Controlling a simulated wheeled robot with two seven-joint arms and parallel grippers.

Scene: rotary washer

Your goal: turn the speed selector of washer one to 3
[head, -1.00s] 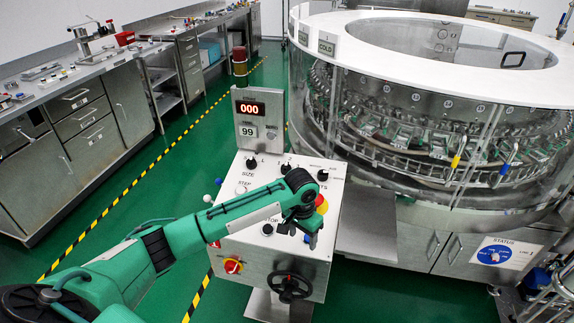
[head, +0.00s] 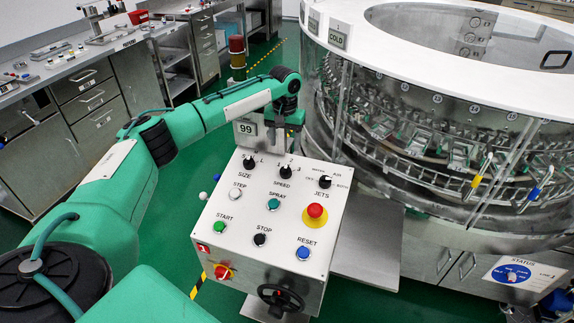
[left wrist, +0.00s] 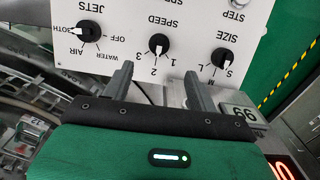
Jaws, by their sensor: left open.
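The white control panel (head: 222,205) carries a red 1 label at its lower left. Its speed selector (head: 285,171) is a black knob with a white pointer, in the top row between the size knob (head: 249,162) and the jets knob (head: 325,181). In the left wrist view the speed selector (left wrist: 159,44) appears upside down, and its pointer seems to face 2. My left gripper (head: 287,138) is beyond the panel's top edge, behind the selector. Its open fingers (left wrist: 158,72) stand apart on either side of the selector's line, empty and not touching the knob. My right gripper is not in view.
A red emergency button (head: 315,212), several push buttons and a black handwheel (head: 281,298) are on the console. The round glass washer (head: 430,130) stands close on the right. My left arm hides part of the post with the 99 plate (head: 246,128).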

